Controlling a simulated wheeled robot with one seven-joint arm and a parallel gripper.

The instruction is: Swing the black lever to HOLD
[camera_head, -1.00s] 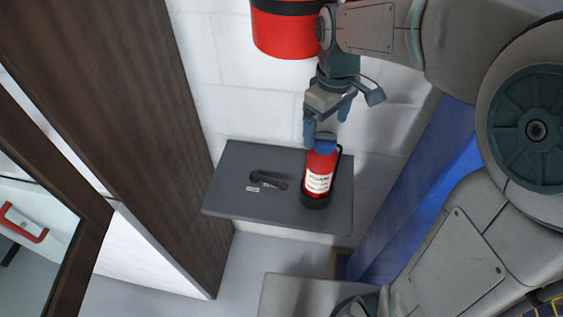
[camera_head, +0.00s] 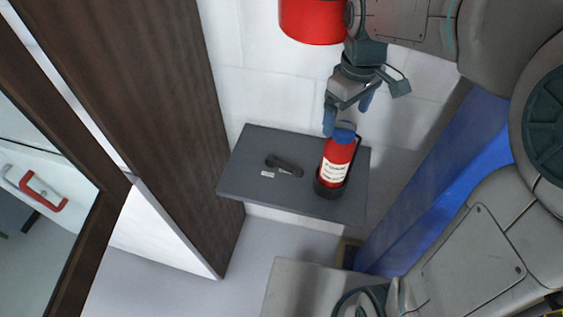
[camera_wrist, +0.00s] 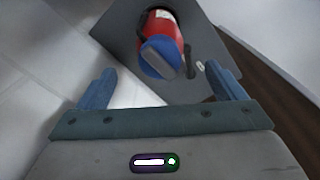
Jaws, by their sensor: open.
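The black lever (camera_head: 284,165) lies along the top of a grey shelf (camera_head: 245,180), with a small pale label (camera_head: 267,174) beside it; the label's text is too small to read. In the wrist view a dark bar that looks like the lever (camera_wrist: 189,58) shows just right of a red cylinder. My gripper (camera_head: 347,112) is open and empty, above the shelf and up and right of the lever, not touching it. Its blue fingers also show spread apart in the wrist view (camera_wrist: 162,86).
A red cylinder with a blue cap (camera_head: 338,160) stands on the shelf right of the lever, below my fingers. A larger red object (camera_head: 312,22) is at the top by the white wall. A dark wooden panel (camera_head: 150,110) rises to the left, a blue panel (camera_head: 430,190) to the right.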

